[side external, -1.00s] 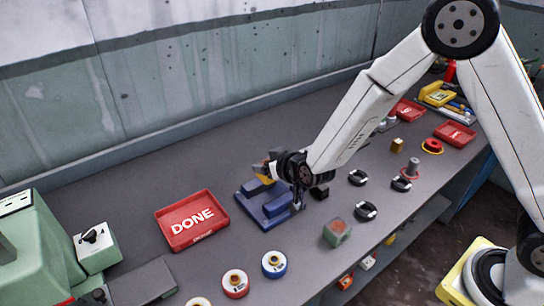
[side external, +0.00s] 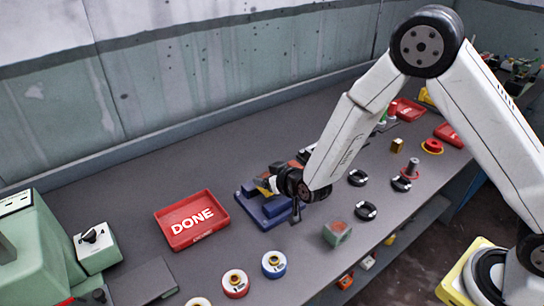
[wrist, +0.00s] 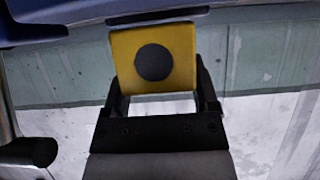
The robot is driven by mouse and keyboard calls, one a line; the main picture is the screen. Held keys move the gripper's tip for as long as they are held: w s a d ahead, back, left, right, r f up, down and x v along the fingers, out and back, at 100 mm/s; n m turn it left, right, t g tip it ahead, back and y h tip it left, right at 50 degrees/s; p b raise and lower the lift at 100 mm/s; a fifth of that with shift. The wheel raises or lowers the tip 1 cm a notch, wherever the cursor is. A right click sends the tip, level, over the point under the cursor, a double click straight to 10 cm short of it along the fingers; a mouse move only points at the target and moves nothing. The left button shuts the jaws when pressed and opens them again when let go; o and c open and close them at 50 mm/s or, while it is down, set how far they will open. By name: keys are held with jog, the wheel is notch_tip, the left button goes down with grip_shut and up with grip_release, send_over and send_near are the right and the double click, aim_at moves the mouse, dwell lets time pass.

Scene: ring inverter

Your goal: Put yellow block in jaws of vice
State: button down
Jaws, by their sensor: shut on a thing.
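A yellow block (wrist: 180,42) with a dark round spot on its face is in my gripper (wrist: 160,82), between the two dark fingers in the wrist view. In the side view a little of the yellow block (side external: 266,185) shows left of my wrist. The blue vice (side external: 250,208) stands on the bench right of the red DONE tray, and my gripper (side external: 270,184) is low over it. In the wrist view blue vice parts (wrist: 40,30) cross the top edge, close to the block's upper edge. My wrist hides part of the vice, so I cannot tell whether the block is between its jaws.
The red DONE tray (side external: 188,235) is left of the vice. Black rings (side external: 366,210) and a green block (side external: 337,233) lie to the right. Red (side external: 235,283) and blue (side external: 274,264) rings lie in front. Bare bench lies behind the tray.

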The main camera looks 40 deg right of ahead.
jog(key=shift+f, duration=1.7)
jog(key=shift+f, duration=0.15)
grip_release()
jog(key=v, duration=1.2)
